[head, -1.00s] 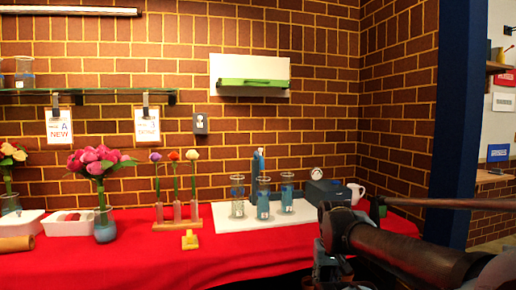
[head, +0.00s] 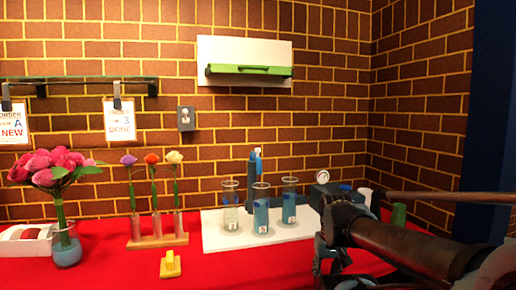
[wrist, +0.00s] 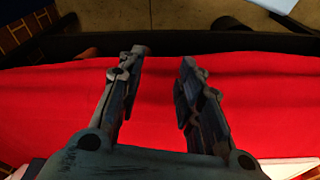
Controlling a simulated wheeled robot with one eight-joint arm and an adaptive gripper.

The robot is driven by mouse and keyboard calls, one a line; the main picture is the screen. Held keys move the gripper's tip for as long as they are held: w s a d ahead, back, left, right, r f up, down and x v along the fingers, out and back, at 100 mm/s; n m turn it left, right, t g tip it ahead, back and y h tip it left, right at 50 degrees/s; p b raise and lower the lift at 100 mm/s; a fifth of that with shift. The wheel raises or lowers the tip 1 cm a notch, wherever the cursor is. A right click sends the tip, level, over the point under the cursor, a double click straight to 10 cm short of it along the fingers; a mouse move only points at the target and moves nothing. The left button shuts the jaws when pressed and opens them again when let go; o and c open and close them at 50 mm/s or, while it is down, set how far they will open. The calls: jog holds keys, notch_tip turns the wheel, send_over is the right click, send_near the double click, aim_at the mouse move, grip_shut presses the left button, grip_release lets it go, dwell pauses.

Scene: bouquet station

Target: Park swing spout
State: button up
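No part is clearly recognisable as the swing spout. A slim upright blue fixture (head: 253,166) with a light blue part beside it stands at the back of the white board (head: 213,232). A dark blue box with a round gauge (head: 323,176) stands to its right, partly hidden by my arm. Three glass cylinders with number labels, including the middle one (head: 261,210), stand in front of the fixture. In the wrist view my gripper (wrist: 164,57) is open and empty, its fingers apart above red cloth. Its fingertips cannot be made out in the head view.
A flower rack (head: 158,240), a yellow object (head: 170,264) and a vase with a pink bouquet (head: 66,247) stand on the red table (head: 215,270). A green-fronted wall unit (head: 249,70) hangs above. A brown rod (head: 450,197) crosses at the right, above my arm.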

jog(key=shift+o, duration=0.3)
jog(key=shift+o, duration=0.6)
jog(key=shift+s+r, duration=0.2)
jog(key=w+a+r+n, duration=0.2)
jog(key=w+r, duration=0.3)
jog(key=r, duration=0.4)
jog(key=w+a+r+n, duration=0.1)
jog(key=w+r, duration=0.4)
jog(key=r, duration=0.4)
jog(key=w+a+r+n+g, duration=0.1)
jog(key=w+a+r+n, duration=0.2)
jog(key=w+a+r, duration=0.65)
jog(key=w+a+r+n, duration=0.25)
jog(key=w+r, duration=0.25)
jog(key=r, duration=0.9)
jog(key=w+a+r+n+g, duration=0.1)
jog(key=w+a+r+n, duration=0.2)
jog(key=w+a+r, duration=0.6)
send_over(255, 159)
jog(key=d, duration=0.1)
jog(key=shift+m, duration=0.25)
notch_tip(255, 159, down, 15)
jog(key=shift+w+d+f, duration=0.1)
jog(key=shift+w, duration=0.05)
grip_shut()
